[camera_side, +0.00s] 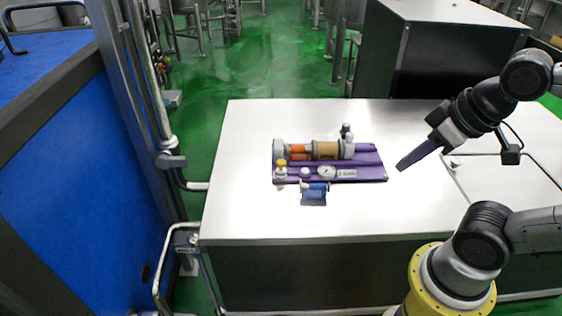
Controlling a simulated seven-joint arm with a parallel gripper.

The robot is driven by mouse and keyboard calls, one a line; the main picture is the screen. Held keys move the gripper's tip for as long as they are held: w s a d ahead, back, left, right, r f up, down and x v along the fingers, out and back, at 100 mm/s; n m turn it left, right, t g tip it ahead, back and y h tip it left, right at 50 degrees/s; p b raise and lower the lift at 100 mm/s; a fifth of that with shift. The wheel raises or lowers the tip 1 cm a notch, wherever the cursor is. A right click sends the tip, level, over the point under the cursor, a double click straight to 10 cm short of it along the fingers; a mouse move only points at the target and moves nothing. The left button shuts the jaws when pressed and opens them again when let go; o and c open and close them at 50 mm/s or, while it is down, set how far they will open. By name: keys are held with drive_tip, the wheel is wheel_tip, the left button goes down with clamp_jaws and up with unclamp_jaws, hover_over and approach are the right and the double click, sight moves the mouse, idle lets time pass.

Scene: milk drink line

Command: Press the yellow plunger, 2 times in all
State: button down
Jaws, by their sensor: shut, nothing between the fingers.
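The yellow plunger (281,163) is a small yellow cap on a white stem. It stands upright at the left front corner of a purple base (375,173) on the white table. My gripper (399,168) is purple and shut, with nothing in it. It points down and to the left, just right of the purple base and above the table. It is well apart from the plunger, with the whole device between them. Whether the plunger is up or pressed down is too small to tell.
The base carries a tan and orange cylinder (325,150), a round gauge (326,172) and a label plate (347,174). A small blue part (314,196) sits at its front edge. The white table (260,240) is clear in front and left. A dark cabinet (440,60) stands behind.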

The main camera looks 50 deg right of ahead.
drive_tip(key=shift+w, duration=0.1)
idle(0.3)
drive_tip(key=w+d+r+n+t, duration=0.2)
drive_tip(key=w+r, duration=0.1)
drive_tip(key=w, duration=0.7)
drive_tip(key=w+d+r+n+t+h, duration=0.1)
drive_tip(key=w+r+n+t, duration=0.15)
drive_tip(key=w, duration=0.65)
drive_tip(key=w+d+r+n+t, duration=0.2)
drive_tip(key=w+r, duration=0.1)
drive_tip(key=w, duration=0.7)
drive_tip(key=w+d+f+n, duration=0.2)
drive_tip(key=w+f, duration=0.4)
drive_tip(key=w, duration=0.2)
drive_tip(key=w+d+f+g, duration=0.1)
drive_tip(key=d+f, duration=0.1)
drive_tip(key=f, duration=0.8)
drive_tip(key=w+d+f+g, duration=0.2)
drive_tip(key=f, duration=0.9)
drive_tip(key=shift+w+d+f+y, duration=0.25)
drive_tip(key=shift+w+d+y, duration=0.05)
drive_tip(key=shift+d, duration=0.1)
drive_tip(key=shift+f, duration=0.1)
